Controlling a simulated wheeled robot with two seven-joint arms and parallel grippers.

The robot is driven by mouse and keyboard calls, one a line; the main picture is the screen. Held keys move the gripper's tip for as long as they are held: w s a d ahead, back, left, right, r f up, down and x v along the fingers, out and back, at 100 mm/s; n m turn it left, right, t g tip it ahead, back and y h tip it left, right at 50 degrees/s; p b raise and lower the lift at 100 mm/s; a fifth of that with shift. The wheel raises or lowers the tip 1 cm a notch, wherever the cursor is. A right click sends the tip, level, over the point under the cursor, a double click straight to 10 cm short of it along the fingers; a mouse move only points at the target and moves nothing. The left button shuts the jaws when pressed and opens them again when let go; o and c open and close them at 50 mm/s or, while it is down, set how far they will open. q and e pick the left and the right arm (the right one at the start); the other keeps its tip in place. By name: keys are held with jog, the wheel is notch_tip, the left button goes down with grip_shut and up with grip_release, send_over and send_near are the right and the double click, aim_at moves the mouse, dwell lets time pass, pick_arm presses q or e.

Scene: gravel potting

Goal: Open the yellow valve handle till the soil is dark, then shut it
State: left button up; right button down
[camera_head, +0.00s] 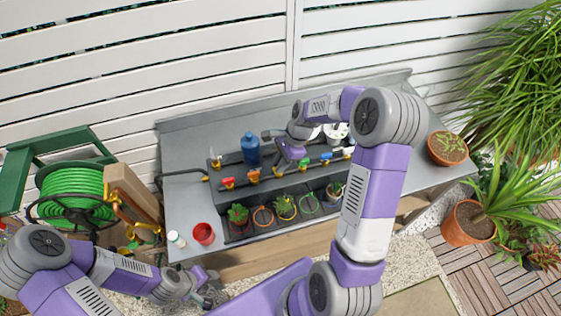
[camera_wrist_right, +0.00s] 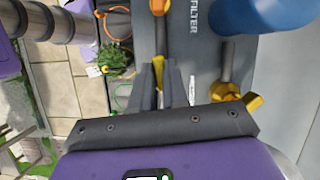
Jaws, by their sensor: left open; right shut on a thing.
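My right gripper (camera_wrist_right: 163,78) is shut on the yellow valve handle (camera_wrist_right: 164,70), which shows as a narrow yellow strip between the two fingers. In the head view the right gripper (camera_head: 281,165) reaches down at the valve row, and the handle's yellow (camera_head: 279,171) shows just below it. The handle's exact turn is hard to tell. A small potted plant (camera_head: 285,207) stands in front of this valve; whether its soil is dark is too small to tell. My left gripper (camera_head: 207,288) is open and empty, low in front of the bench's left end.
Beside the yellow handle are an orange handle (camera_head: 253,175), a red one (camera_head: 228,183) and a green one (camera_head: 304,161). A blue bottle (camera_head: 250,148) stands behind the row. A red cup (camera_head: 203,233) stands at the bench's front left. The bench's left surface is mostly clear.

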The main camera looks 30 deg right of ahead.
jog(key=n, duration=0.1)
jog(key=n+g+p, duration=0.1)
jog(key=n, duration=0.1)
jog(key=shift+w+r+n+p, duration=0.15)
jog(key=shift+w+n+p, duration=0.05)
jog(key=shift+n+p, duration=0.1)
jog(key=n+g, duration=0.1)
jog(key=n, duration=0.1)
jog(key=n+g+h+p, duration=0.1)
jog(key=n, duration=0.1)
jog(key=shift+w+a+n, duration=0.1)
jog(key=shift+n, duration=0.2)
jog(key=n+g+h, duration=0.1)
jog(key=n, duration=0.3)
jog(key=shift+p, duration=0.35)
jog(key=shift+w+a+n+g+h, duration=0.15)
jog(key=shift+n+h, duration=0.25)
jog(key=shift+n, duration=0.65)
jog(key=shift+s+n+g+h, duration=0.15)
jog(key=shift+n+h, duration=0.25)
jog(key=shift+n, duration=0.65)
jog(key=shift+w, duration=0.1)
jog(key=c, duration=1.1)
grip_release()
jog(key=shift+c, duration=0.2)
jog(key=v, duration=0.7)
